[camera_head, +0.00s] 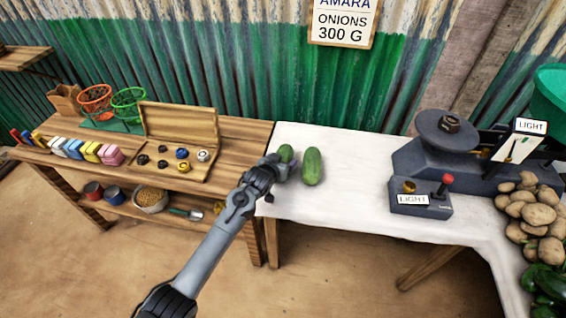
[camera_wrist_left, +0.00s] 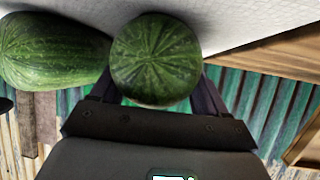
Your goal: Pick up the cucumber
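Two green cucumbers lie side by side near the left end of the white-covered table. My left gripper (camera_head: 276,167) is at the left cucumber (camera_head: 286,153), which it partly hides in the head view. In the left wrist view this cucumber (camera_wrist_left: 155,58) is seen end-on between the two dark fingers. It hides the fingertips, so I cannot tell whether they press on it. The other cucumber (camera_head: 312,167) lies just to the right, outside the gripper; it also shows in the left wrist view (camera_wrist_left: 50,50). My right gripper is not in view.
The white table (camera_head: 365,205) is clear right of the cucumbers up to a LIGHT control box (camera_head: 420,199) and a dark scale (camera_head: 440,165). Potatoes (camera_head: 535,215) are at far right. A wooden bench (camera_head: 235,135) with a weights box (camera_head: 180,150) stands left.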

